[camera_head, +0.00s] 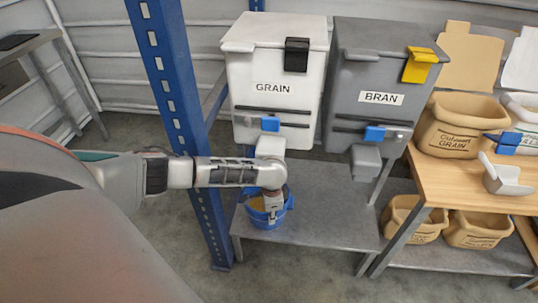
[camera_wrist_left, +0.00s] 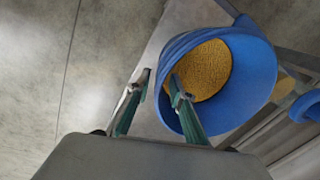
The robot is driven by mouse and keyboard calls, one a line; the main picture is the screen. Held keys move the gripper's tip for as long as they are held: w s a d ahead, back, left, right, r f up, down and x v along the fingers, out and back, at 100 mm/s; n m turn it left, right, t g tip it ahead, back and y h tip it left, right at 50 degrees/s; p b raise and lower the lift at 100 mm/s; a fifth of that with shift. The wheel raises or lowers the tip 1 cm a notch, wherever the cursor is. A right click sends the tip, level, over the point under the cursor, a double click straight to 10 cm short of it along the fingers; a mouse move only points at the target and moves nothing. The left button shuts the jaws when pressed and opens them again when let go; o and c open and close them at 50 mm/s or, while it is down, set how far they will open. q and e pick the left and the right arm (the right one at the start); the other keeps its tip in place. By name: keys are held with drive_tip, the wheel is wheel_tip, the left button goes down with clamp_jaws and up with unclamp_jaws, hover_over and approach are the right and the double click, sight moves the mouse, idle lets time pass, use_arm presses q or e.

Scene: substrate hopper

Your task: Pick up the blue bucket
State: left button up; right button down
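The blue bucket (camera_head: 279,217) stands on a low grey shelf below the white GRAIN hopper in the head view. It holds yellow grain. My left gripper (camera_head: 272,214) reaches down over it and hides part of its mouth. In the left wrist view the bucket (camera_wrist_left: 258,75) fills the upper right. My left gripper (camera_wrist_left: 160,82) is open there, with a gap between its fingertips. One finger overlaps the bucket's mouth and the other is outside the near rim. I cannot tell whether either finger touches the wall. My right gripper is not in view.
The white GRAIN hopper (camera_head: 275,70) hangs close above my left wrist, with the grey BRAN hopper (camera_head: 375,75) beside it. A blue post (camera_head: 170,75) stands left of the shelf (camera_head: 310,230). A wooden table (camera_head: 470,180) with sacks and a scoop (camera_head: 505,178) is at right.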

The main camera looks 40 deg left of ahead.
use_arm(q)
drive_tip(key=f, duration=0.1)
drive_tip(key=f+b, duration=0.1)
drive_tip(key=f, duration=0.2)
drive_tip(key=shift+s+d, duration=0.1)
drive_tip(key=shift+s, duration=0.2)
drive_tip(key=shift+w, duration=0.35)
clamp_jaws()
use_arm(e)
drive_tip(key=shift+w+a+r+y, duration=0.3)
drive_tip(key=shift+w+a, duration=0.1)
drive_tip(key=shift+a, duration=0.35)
use_arm(q)
drive_tip(key=shift+r, duration=0.1)
